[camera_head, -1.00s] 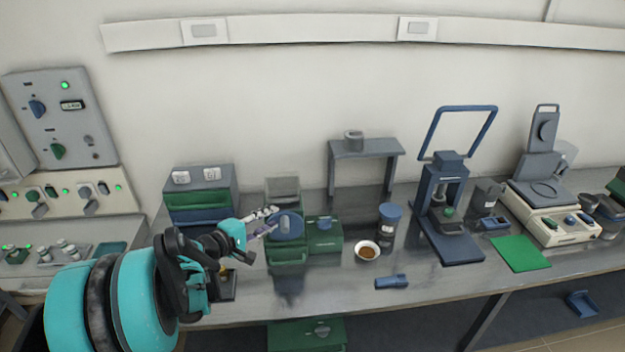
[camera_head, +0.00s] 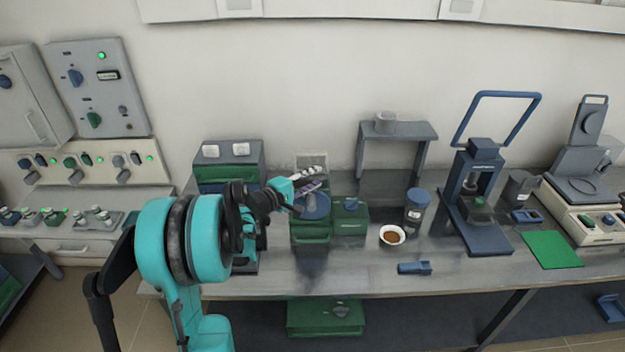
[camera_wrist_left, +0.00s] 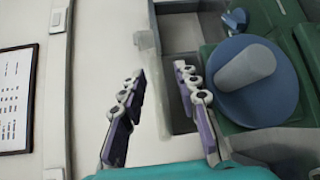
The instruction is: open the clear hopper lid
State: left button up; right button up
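The green machine (camera_head: 310,230) stands on the bench, with a round blue disc (camera_head: 316,206) on its front that has a grey knob. The clear grey hopper part (camera_head: 312,160) rises at its back; in the wrist view a grey, box-like hopper (camera_wrist_left: 180,65) shows beside the disc (camera_wrist_left: 262,95). I cannot tell the lid's exact edge or whether it is raised. My left gripper (camera_head: 312,180) is over the machine; in the wrist view its two purple fingers (camera_wrist_left: 160,75) are apart with nothing clearly between them. The right fingertip is close to the disc and hopper. My right gripper is not visible.
A second green unit (camera_head: 350,218) adjoins the machine on the right. A bowl of brown grains (camera_head: 392,235), a blue-lidded jar (camera_head: 417,208) and a blue scoop-like piece (camera_head: 414,268) are farther right. A drawer cabinet (camera_head: 229,160) stands at the left behind my arm.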

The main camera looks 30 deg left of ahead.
pick_arm(q)
grip_shut()
jog(key=shift+r, duration=0.15)
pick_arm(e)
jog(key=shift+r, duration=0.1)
